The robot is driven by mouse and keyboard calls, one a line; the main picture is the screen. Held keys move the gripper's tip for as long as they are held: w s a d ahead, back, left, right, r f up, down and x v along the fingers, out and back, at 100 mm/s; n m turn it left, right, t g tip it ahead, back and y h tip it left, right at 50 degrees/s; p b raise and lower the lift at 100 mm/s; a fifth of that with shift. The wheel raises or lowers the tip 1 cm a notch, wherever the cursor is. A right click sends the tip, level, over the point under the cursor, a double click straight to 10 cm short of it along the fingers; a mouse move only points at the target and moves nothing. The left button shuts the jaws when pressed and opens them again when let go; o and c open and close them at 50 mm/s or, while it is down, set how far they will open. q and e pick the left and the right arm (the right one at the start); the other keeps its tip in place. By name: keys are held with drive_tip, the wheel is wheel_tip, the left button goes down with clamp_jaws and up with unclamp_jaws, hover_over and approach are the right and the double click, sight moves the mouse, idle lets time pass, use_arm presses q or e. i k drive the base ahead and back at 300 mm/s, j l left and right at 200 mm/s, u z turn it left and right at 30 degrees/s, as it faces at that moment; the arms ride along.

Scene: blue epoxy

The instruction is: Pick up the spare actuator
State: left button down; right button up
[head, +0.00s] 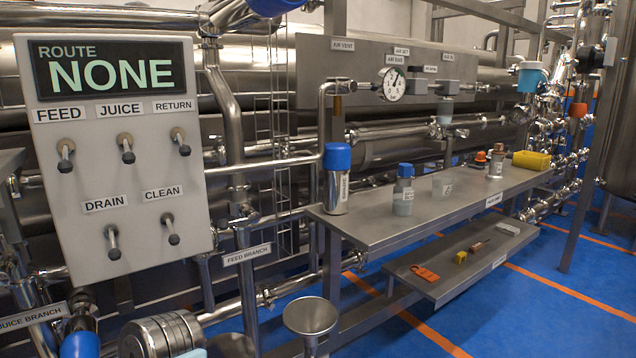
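No label that I can read names the spare actuator. A silver cylinder with a blue cap (337,182) stands upright at the near left end of the steel bench (365,228); its vertical label is too small to read surely. A smaller silver cylinder with an orange-brown top (496,162) stands toward the bench's far end, with a small label. I cannot tell which of the two is the actuator. Neither of my grippers shows in the head view.
The bench also holds a grey blue-capped bottle (403,190), a grey cup (442,184), an orange-topped piece (481,158) and a yellow bin (531,160). The lower shelf (440,290) carries an orange tag (425,273) and small items. A route panel (120,205) stands left; blue floor (545,310) is open at right.

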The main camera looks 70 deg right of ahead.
sight(337, 160)
drive_tip(key=i+l+z, duration=0.1)
drive_tip(key=z, duration=1.55)
